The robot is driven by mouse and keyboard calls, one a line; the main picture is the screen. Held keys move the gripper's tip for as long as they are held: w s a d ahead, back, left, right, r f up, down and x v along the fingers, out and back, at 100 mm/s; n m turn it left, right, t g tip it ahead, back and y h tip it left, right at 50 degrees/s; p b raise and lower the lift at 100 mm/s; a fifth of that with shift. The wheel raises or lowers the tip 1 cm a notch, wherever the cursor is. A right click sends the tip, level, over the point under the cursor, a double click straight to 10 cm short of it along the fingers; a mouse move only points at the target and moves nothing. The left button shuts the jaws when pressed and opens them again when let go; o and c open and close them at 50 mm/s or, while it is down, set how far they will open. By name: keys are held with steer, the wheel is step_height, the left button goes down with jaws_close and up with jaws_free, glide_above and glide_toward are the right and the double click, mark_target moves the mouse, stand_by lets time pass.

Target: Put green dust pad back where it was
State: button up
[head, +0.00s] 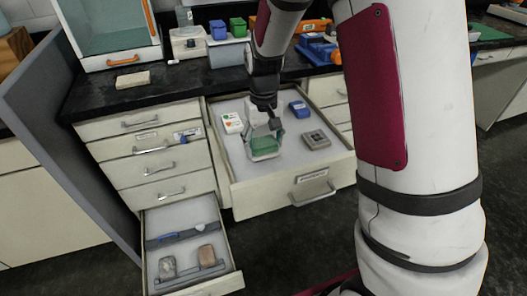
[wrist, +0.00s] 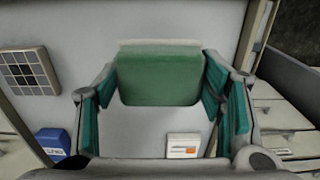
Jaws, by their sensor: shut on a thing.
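The green dust pad (head: 264,146) is a block with a green face and a pale edge along one side. In the wrist view the green dust pad (wrist: 160,80) sits between the two teal-lined fingers. My gripper (head: 264,133) is shut on it, reaching down inside the large open drawer (head: 233,187). In the wrist view my gripper (wrist: 161,85) has a finger at each side of the pad. I cannot tell whether the pad touches the drawer floor.
The drawer also holds a white box (head: 232,122), a blue box (head: 299,109) and a grey gridded block (head: 316,139). A lower open drawer (head: 193,217) at left holds several items. A beige block (head: 132,79) lies on the black counter (head: 160,84).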

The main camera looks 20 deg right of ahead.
mark_target(264, 152)
steer(key=shift+f, duration=1.55)
steer(key=shift+f+b, duration=0.15)
steer(key=shift+b, duration=0.15)
steer(key=o, duration=1)
